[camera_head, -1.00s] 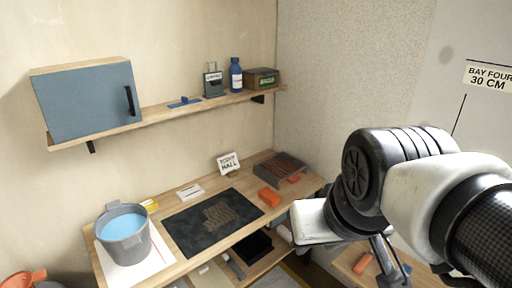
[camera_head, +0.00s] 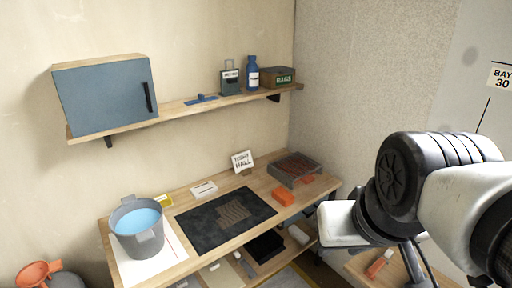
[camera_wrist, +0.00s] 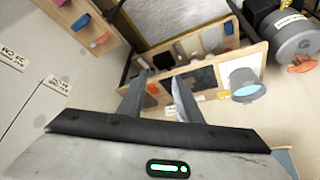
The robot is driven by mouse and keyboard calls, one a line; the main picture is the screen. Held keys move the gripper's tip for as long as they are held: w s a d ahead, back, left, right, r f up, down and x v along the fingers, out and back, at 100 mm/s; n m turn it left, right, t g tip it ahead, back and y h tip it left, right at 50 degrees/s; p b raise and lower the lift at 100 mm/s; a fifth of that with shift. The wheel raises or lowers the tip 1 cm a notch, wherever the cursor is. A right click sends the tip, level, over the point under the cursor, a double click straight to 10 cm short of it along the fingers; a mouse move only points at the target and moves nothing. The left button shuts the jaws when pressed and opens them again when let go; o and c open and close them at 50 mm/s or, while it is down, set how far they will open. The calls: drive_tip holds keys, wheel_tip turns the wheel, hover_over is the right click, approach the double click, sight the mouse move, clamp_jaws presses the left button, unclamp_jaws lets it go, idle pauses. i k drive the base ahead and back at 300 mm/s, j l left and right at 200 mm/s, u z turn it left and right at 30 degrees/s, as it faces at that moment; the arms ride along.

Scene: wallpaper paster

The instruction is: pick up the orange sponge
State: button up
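The orange sponge (camera_head: 284,197) looks like a small orange block on the wooden bench, right of the dark mat (camera_head: 226,219) and in front of the grey tray (camera_head: 295,168). In the wrist view an orange block (camera_wrist: 153,88), likely the same one, shows far off between the fingers. My gripper (camera_wrist: 158,77) is open, with its two fingers apart and nothing between them. In the head view my arm is at the right, well away from the sponge, and the fingers are mostly hidden or cut off.
A grey bucket of blue liquid (camera_head: 138,225) stands at the bench's left. A shelf (camera_head: 180,112) with a blue cabinet (camera_head: 105,93) hangs above. A second wooden surface (camera_head: 362,268) at lower right bears another orange-red thing (camera_head: 379,263). A white card (camera_head: 243,161) stands behind the mat.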

sight(283, 196)
drive_tip(key=i, duration=0.85)
